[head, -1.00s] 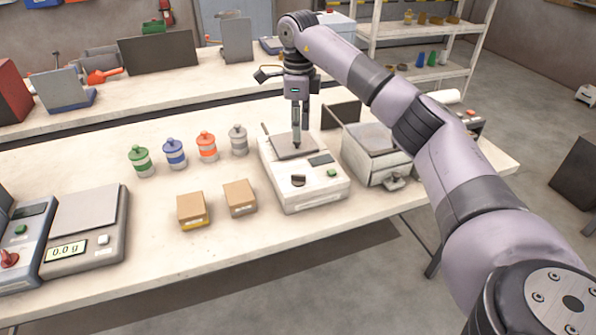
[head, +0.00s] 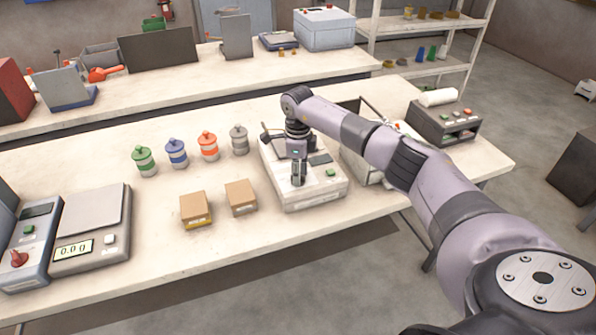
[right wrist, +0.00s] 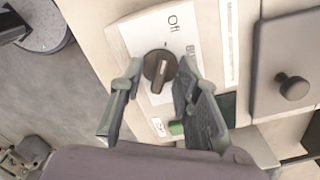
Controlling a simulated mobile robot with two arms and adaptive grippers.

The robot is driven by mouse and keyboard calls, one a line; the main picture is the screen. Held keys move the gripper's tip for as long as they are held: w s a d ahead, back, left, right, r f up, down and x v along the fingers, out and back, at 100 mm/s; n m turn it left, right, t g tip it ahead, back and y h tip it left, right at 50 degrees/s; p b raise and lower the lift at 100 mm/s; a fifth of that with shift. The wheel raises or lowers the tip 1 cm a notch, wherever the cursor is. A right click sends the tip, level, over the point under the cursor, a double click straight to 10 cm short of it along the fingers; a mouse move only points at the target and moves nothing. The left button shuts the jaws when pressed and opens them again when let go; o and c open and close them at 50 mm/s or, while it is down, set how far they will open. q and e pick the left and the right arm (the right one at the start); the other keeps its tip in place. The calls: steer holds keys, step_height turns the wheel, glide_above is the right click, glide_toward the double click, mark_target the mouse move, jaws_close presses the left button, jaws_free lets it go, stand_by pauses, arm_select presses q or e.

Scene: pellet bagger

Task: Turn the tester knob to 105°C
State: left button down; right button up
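The tester (head: 325,192) is a white box on the front bench, with a dark display (head: 320,159) and a green button (head: 331,173). Its dark round knob (right wrist: 160,66) shows in the right wrist view beside a label reading "Off"; the other markings are too small to read surely. My right gripper (head: 298,183) points down over the knob and hides it in the head view. In the right wrist view my right gripper (right wrist: 160,75) is open, one finger on each side of the knob, with gaps visible. I cannot tell the fingertips' height. My left gripper is out of view.
Two cardboard boxes (head: 195,209) and several coloured jars (head: 177,153) stand left of the tester. A scale (head: 92,225) is farther left. A machine with a round handle (right wrist: 292,87) stands close on the right, partly behind my arm.

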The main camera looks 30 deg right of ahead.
jaws_close()
stand_by(0.3)
